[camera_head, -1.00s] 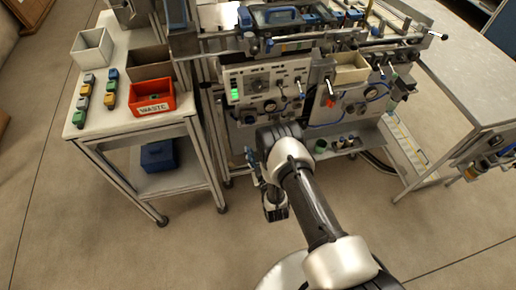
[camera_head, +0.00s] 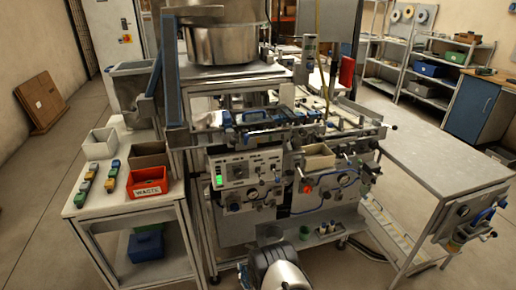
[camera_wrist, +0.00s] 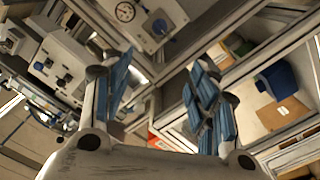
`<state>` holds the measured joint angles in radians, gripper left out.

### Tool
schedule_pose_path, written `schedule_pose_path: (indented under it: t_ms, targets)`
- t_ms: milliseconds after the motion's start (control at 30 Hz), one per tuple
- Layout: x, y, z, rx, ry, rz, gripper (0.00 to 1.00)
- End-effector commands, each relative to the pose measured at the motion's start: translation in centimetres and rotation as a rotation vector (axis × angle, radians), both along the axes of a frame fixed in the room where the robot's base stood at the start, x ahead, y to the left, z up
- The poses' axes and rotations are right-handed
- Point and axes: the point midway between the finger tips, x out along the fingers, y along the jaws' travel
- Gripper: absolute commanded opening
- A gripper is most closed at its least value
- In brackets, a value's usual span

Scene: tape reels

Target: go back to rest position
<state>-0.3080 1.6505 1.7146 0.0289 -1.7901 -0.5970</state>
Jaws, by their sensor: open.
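My gripper (camera_wrist: 158,82) shows in the wrist view with its two blue-padded fingers spread apart. No object is between them. In the head view only a rounded piece of my own arm shows at the bottom edge, in front of the machine (camera_head: 245,185); the gripper itself cannot be made out there.
At left stands a table (camera_head: 88,205) with a red waste bin (camera_head: 148,184), a white bin (camera_head: 101,143) and small coloured blocks. A blue bin (camera_head: 146,244) is on its lower shelf. A grey table (camera_head: 430,165) stands right. Floor at lower left is clear.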

Motion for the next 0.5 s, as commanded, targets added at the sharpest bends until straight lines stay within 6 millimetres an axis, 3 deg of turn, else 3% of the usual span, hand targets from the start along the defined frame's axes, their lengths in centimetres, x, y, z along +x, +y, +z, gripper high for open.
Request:
schedule_pose_path:
  t_ms: [33, 367, 500]
  targets:
    - [1.3, 0.1, 1.3, 0.008, 0.006, -0.005, 0.54]
    - [6.4, -0.2, 6.6, 0.037, 0.128, -0.037, 0.54]
    - [8.6, -0.7, 10.3, 0.056, 0.198, -0.058, 0.54]
